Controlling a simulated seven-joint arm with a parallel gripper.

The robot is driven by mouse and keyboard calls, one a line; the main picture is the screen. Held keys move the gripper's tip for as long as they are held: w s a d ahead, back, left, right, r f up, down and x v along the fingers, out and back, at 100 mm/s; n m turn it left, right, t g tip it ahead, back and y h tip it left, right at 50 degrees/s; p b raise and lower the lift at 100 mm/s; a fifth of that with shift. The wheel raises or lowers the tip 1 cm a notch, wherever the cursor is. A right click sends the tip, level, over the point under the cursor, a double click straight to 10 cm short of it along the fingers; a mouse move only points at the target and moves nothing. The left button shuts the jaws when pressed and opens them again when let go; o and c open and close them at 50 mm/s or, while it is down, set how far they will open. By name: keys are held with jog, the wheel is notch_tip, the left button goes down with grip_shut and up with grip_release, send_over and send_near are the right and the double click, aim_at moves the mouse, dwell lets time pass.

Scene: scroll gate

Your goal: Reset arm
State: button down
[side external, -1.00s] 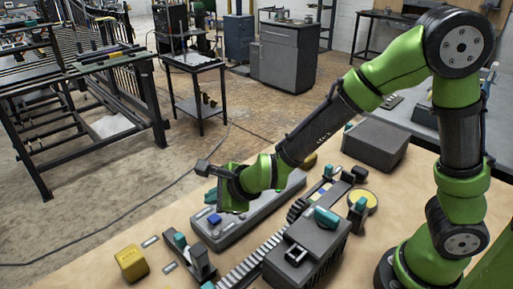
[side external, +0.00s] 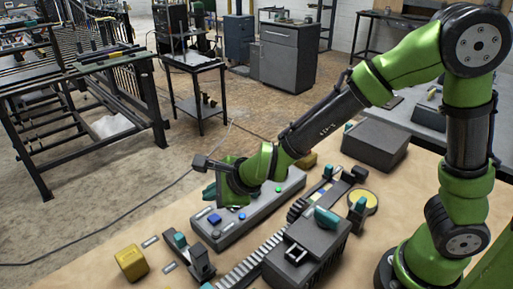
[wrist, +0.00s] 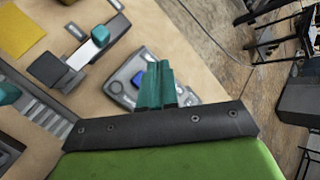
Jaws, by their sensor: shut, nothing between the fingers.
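My gripper (side external: 208,193) is at the end of the green and black arm, above the far left part of a grey control panel (side external: 262,208). In the wrist view its two teal fingers (wrist: 157,82) are together with nothing between them. The panel carries a blue button (side external: 214,219) and a green button (side external: 278,190). In the wrist view part of the panel (wrist: 118,88) shows beyond the fingers, and the rest is hidden behind my gripper. I cannot tell the exact height of the fingertips above it.
A toothed rack (side external: 245,268) runs beside a grey block with a teal top piece (side external: 327,217). A yellow block (side external: 131,263) and a small teal-topped fixture (side external: 199,261) stand at the front left. A dark grey box (side external: 375,146) stands at the back. Bare tabletop shows at the left.

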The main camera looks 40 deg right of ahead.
jog(key=s+d+r+n+g+y, duration=0.25)
jog(key=s+r+n, duration=0.5)
jog(key=n, duration=0.75)
jog(key=s+d+r+n+h, duration=0.1)
jog(key=s+d+r+n, duration=0.1)
jog(key=s+d, duration=0.3)
jog(key=s+d+r+n+h, duration=0.1)
jog(key=s+d+r+n, duration=0.1)
jog(key=s+d, duration=0.3)
jog(key=d+r+t, duration=0.1)
jog(key=d, duration=0.3)
jog(key=shift+s+n+h, duration=0.25)
jog(key=shift+n+h, duration=0.1)
jog(key=shift+n, duration=0.05)
dwell(0.8)
